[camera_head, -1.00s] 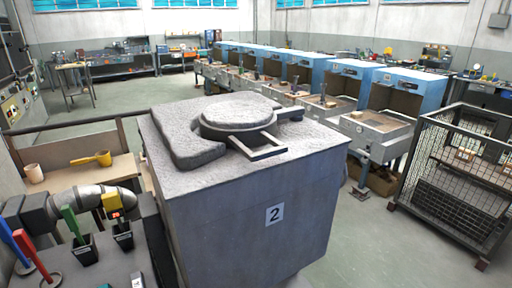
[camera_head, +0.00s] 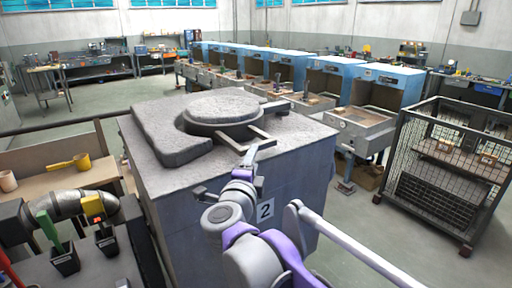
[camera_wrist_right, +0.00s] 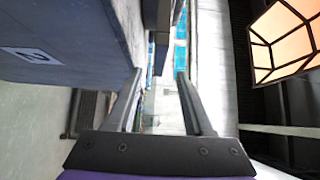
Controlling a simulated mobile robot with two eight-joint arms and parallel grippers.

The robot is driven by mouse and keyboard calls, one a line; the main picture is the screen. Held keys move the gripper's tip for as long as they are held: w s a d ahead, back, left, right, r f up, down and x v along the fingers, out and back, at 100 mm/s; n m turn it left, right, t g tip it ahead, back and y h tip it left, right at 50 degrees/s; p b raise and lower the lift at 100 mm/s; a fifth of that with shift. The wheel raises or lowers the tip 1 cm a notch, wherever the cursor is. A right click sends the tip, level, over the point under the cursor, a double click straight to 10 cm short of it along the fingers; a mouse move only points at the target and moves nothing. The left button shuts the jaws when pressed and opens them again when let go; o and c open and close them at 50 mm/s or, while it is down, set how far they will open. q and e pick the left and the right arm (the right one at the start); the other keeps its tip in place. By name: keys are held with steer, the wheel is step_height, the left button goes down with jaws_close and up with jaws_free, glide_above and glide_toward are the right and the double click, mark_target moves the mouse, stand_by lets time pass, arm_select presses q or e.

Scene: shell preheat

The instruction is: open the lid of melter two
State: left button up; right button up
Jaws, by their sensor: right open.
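Melter two (camera_head: 190,215) is a large grey box with a "2" label (camera_head: 265,211) on its front; the label also shows sideways in the right wrist view (camera_wrist_right: 32,55). Its round grey lid (camera_head: 222,108) lies flat and closed on top. A rectangular handle (camera_head: 264,136) juts from the lid over the front edge. My right gripper (camera_head: 254,155) is open and empty, close to the handle at the front edge; I cannot tell whether they touch. In the right wrist view its two fingers (camera_wrist_right: 158,80) are spread apart with nothing between them. My left gripper is not in view.
A bench at left holds a yellow ladle (camera_head: 75,162) and a cup (camera_head: 8,181). Tools in black holders (camera_head: 64,258) stand at the lower left. A wire cage (camera_head: 450,165) stands at right, and blue-hooded stations (camera_head: 385,85) line up behind. Floor between melter and cage is clear.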

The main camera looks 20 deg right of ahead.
steer(key=x, duration=0.7)
steer(key=shift+w+d, duration=0.1)
steer(key=shift+w, duration=0.2)
jaws_close()
stand_by(1.0)
